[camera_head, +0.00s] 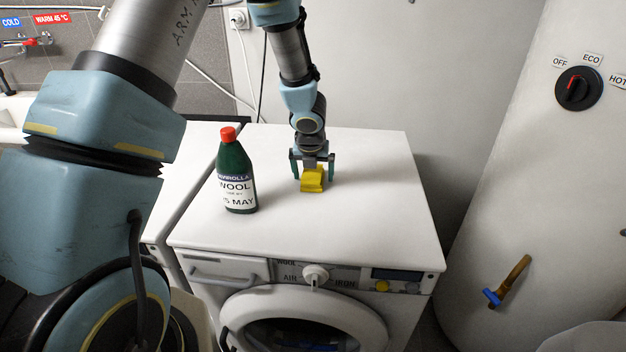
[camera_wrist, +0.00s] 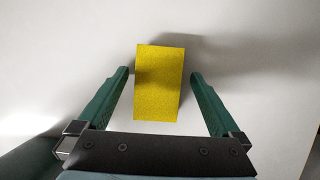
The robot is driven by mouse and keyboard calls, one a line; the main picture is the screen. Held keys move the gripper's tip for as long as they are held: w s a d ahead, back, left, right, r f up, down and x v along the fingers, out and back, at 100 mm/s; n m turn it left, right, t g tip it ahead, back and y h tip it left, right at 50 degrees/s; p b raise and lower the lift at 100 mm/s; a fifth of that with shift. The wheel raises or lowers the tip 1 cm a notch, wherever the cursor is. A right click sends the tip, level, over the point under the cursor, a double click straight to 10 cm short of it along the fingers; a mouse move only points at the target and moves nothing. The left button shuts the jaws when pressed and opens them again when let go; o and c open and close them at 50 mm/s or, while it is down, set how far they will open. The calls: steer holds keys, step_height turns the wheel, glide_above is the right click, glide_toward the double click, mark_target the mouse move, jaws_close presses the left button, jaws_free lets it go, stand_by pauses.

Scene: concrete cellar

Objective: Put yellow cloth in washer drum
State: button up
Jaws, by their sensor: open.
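The yellow cloth (camera_head: 312,181) lies folded as a small block on the white top of the washer (camera_head: 365,215). My gripper (camera_head: 312,165) is above and around it, pointing down. In the wrist view the yellow cloth (camera_wrist: 159,85) sits between the two green fingers of my gripper (camera_wrist: 160,75), with a gap on each side. The fingers are open and hold nothing. The round washer door (camera_head: 250,312) is on the front of the machine. It appears shut, and dark glass shows the drum area behind it, partly cut off by the lower picture edge.
A green bottle with a red cap (camera_head: 237,175) stands upright on the washer, left of my gripper. A second white machine (camera_head: 190,165) adjoins on the left. A large white boiler (camera_head: 540,180) with a dial and tap stands at right. The washer top's right side is clear.

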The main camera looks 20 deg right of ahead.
mark_target(313, 177)
steer(key=shift+c, duration=0.2)
steer(key=c, duration=1.4)
steer(key=shift+r, duration=0.15)
steer(key=shift+r+p, duration=0.4)
steer(key=shift+r, duration=0.25)
step_height(313, 177, up, 3)
steer(key=shift+w+f+p, duration=0.1)
steer(key=shift+f+p, duration=0.05)
steer(key=shift+p, duration=0.4)
steer(key=s+b, duration=0.1)
steer(key=s+a+b, duration=0.1)
steer(key=s+f+b, duration=0.1)
steer(key=shift+a+f, duration=0.1)
steer(key=shift+a, duration=0.15)
steer(key=s+a+b, duration=0.1)
steer(key=s+a, duration=0.1)
steer(key=s, duration=0.2)
steer(key=s+a+b, duration=0.2)
steer(key=s, duration=0.1)
steer(key=s+a+b, duration=0.2)
steer(key=s, duration=0.2)
steer(key=shift+s+a+r, duration=0.2)
steer(key=shift+s+a, duration=0.05)
steer(key=shift+s, duration=0.1)
steer(key=shift+s+a+b, duration=0.35)
steer(key=shift+s+a, duration=0.05)
steer(key=shift+s, duration=0.25)
